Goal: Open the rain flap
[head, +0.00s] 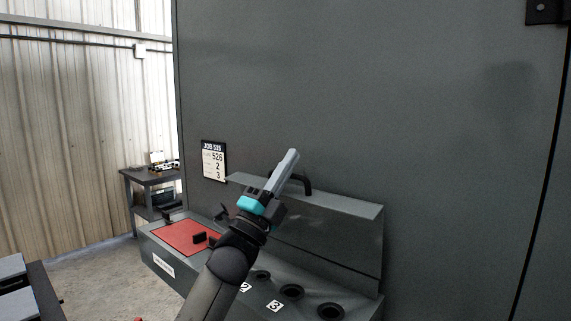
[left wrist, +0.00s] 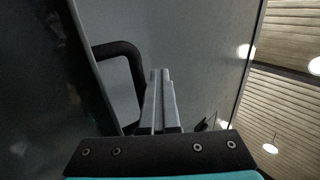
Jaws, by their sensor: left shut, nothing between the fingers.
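The rain flap (head: 335,227) is a grey panel on the front of the large grey cabinet, above a ledge with round holes. A black bar handle (head: 304,183) shows at its upper edge, partly behind my gripper. My left gripper (head: 291,156) has its grey fingers shut and empty, pointing up beside the handle in the head view. In the left wrist view the closed fingers (left wrist: 159,75) are just right of the black handle (left wrist: 130,60). I cannot tell whether they touch it. My right gripper is in neither view.
The ledge carries a red mat (head: 187,236) with small dark fittings, and numbered holes (head: 292,291). A job card (head: 214,160) hangs on the cabinet wall (head: 380,90). A dark workbench (head: 150,176) stands at the back left, with bare floor in front of it.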

